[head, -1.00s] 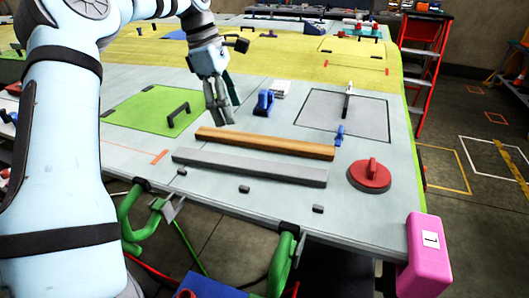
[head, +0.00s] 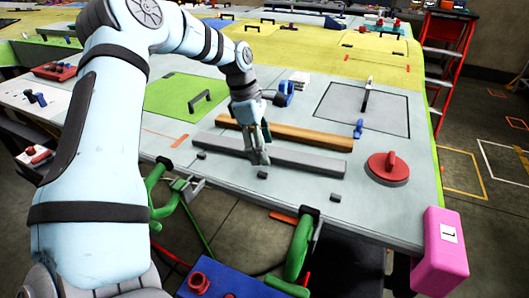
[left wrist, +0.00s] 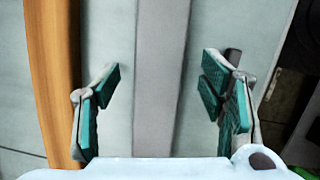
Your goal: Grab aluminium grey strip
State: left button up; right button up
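The aluminium grey strip (head: 305,161) lies flat on the wing table, in front of the wooden strip. In the left wrist view the grey strip (left wrist: 161,75) runs lengthwise between the two teal-padded fingers. My left gripper (head: 260,158) is over the middle of the strip, and its fingers (left wrist: 160,85) are spread wide, with a gap on each side of the strip. The gripper hides a short part of the strip in the head view. My right gripper is not in view.
The wooden strip (head: 310,136) lies parallel just behind. A red suction cup (head: 387,168) stands to the right, and a pink block (head: 440,250) sits at the table corner. Small dark blocks (head: 262,175) lie along the front. Green clamps (head: 300,245) grip the front edge.

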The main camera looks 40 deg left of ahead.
pick_arm(q)
jog(key=shift+w, duration=0.1)
jog(key=c, duration=1.3)
